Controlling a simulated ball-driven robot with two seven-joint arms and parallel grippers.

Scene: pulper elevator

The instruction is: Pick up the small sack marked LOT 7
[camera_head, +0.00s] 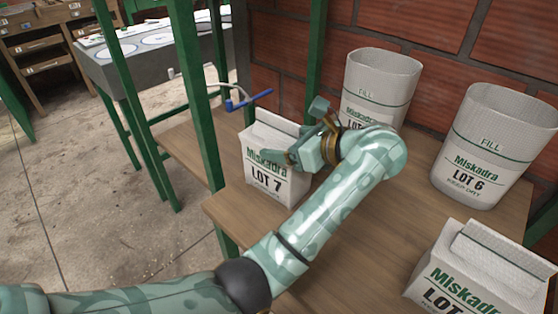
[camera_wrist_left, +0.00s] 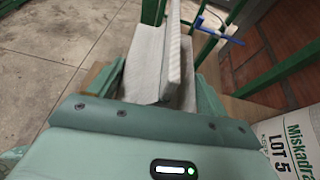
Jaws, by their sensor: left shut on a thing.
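The small white sack marked LOT 7 (camera_head: 265,178) stands upright at the left end of the wooden shelf, its top folded over. My left gripper (camera_head: 297,133) reaches it from the right and is shut on its upper part. In the left wrist view the sack's folded top (camera_wrist_left: 172,60) sits between the two green fingers. Part of the sack's right side is hidden behind my gripper. I cannot tell whether its base is clear of the wood. My right gripper is not in view.
On the wooden shelf (camera_head: 370,235), an open tall sack (camera_head: 382,75) stands behind my left wrist, the open LOT 6 sack (camera_head: 490,150) to the right, and another folded sack (camera_head: 480,270) at front right. A green post (camera_head: 203,110) and blue-handled lever (camera_head: 248,100) are close by.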

